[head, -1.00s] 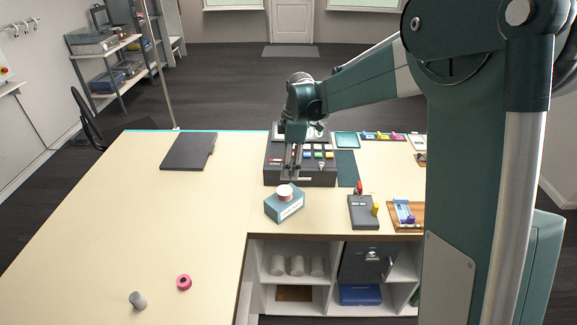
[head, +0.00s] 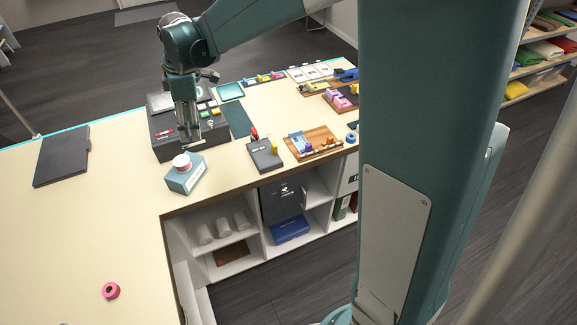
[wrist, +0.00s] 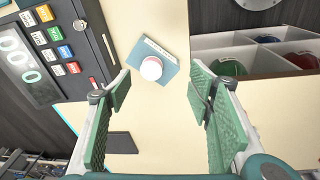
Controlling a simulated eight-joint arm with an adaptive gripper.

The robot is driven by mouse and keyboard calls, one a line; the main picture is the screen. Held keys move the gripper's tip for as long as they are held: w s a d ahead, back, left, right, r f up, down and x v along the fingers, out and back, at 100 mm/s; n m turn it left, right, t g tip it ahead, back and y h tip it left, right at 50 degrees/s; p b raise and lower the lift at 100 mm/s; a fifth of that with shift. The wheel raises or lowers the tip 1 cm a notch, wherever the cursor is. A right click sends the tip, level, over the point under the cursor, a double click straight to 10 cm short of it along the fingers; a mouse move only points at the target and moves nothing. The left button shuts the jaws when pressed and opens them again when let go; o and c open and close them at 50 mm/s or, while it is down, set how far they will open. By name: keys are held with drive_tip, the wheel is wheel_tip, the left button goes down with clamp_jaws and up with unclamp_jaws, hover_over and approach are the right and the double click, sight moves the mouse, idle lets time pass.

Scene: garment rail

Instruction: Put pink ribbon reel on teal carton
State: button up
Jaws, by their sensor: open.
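The teal carton (head: 186,180) stands on the table's inner edge area, in front of the dark console. A small reel with a white top and a pinkish side (head: 181,160) rests on the carton's top. In the wrist view the reel (wrist: 151,69) shows as a white disc on the teal carton (wrist: 148,52). My gripper (head: 190,142) is just above and behind the reel. In the wrist view my gripper (wrist: 157,90) has its green-padded fingers wide apart, with nothing between them. A bright pink ring-shaped roll (head: 111,291) lies apart at the front left.
The dark console (head: 165,145) with coloured buttons is right behind the carton. A grey box (head: 265,155) and wooden tray (head: 314,143) stand to the right. Shelves with white cups (head: 222,227) lie below the edge. The left tabletop is mostly clear.

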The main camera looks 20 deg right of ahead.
drive_tip(key=s+d+r+m+t, duration=0.2)
drive_tip(key=s+d+r+m, duration=0.2)
drive_tip(key=s+d+r, duration=0.4)
drive_tip(key=s+d+f+m+t, duration=0.1)
drive_tip(key=s+d+m, duration=0.2)
drive_tip(key=s, duration=0.5)
drive_tip(key=s+d+f+m+t+h, duration=0.1)
drive_tip(key=s+d+m, duration=0.3)
drive_tip(key=s, duration=0.4)
drive_tip(key=s+d+f+m+t, duration=0.2)
drive_tip(key=s+d+m, duration=0.2)
drive_tip(key=s, duration=0.4)
drive_tip(key=shift+s+m, duration=0.25)
drive_tip(key=shift+m, duration=0.25)
